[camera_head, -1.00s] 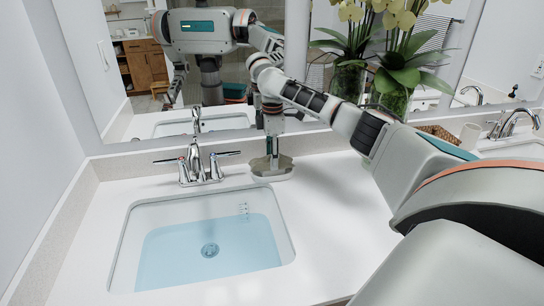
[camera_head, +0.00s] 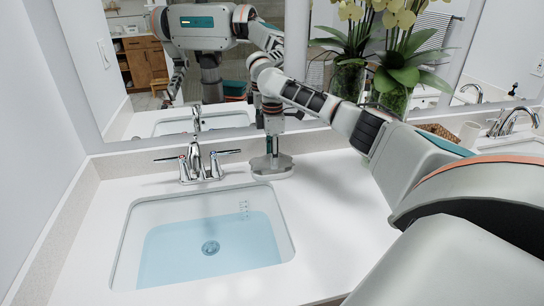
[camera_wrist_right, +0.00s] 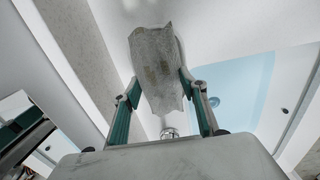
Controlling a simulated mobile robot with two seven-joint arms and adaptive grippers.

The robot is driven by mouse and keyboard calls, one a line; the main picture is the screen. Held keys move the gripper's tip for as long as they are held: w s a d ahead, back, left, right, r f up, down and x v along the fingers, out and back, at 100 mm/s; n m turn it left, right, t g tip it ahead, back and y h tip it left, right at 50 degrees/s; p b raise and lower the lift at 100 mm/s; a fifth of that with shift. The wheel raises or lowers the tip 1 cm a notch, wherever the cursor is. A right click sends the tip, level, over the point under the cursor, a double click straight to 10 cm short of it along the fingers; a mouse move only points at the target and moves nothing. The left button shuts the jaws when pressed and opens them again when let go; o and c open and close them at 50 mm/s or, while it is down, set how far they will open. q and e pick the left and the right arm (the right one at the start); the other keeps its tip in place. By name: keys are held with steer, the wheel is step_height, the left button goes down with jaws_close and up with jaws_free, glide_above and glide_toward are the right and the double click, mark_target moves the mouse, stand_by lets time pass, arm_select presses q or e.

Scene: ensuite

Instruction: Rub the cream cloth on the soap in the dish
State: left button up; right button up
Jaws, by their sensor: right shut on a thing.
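My right gripper (camera_head: 272,160) points down at the back of the counter, right of the faucet. In the right wrist view its fingers (camera_wrist_right: 160,85) are closed on the cream cloth (camera_wrist_right: 153,60), which looks pale grey-cream, hangs creased between the fingertips and extends beyond them. A grey, rounded dish (camera_head: 284,171) lies on the counter directly under the gripper in the head view. I cannot make out the soap; cloth and gripper cover that spot. Whether the cloth touches the soap cannot be told. My left gripper is not in view.
The sink basin (camera_head: 155,222) with blue water lies in front of the dish, to its left. The chrome faucet (camera_head: 197,165) stands left of the gripper. A mirror and potted orchids (camera_head: 392,75) are behind. The counter to the right is clear, under my arm.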

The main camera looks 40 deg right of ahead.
step_height(320, 180, up, 3)
steer(key=p, duration=0.3)
steer(key=shift+f, duration=0.15)
steer(key=shift+r, duration=2.1)
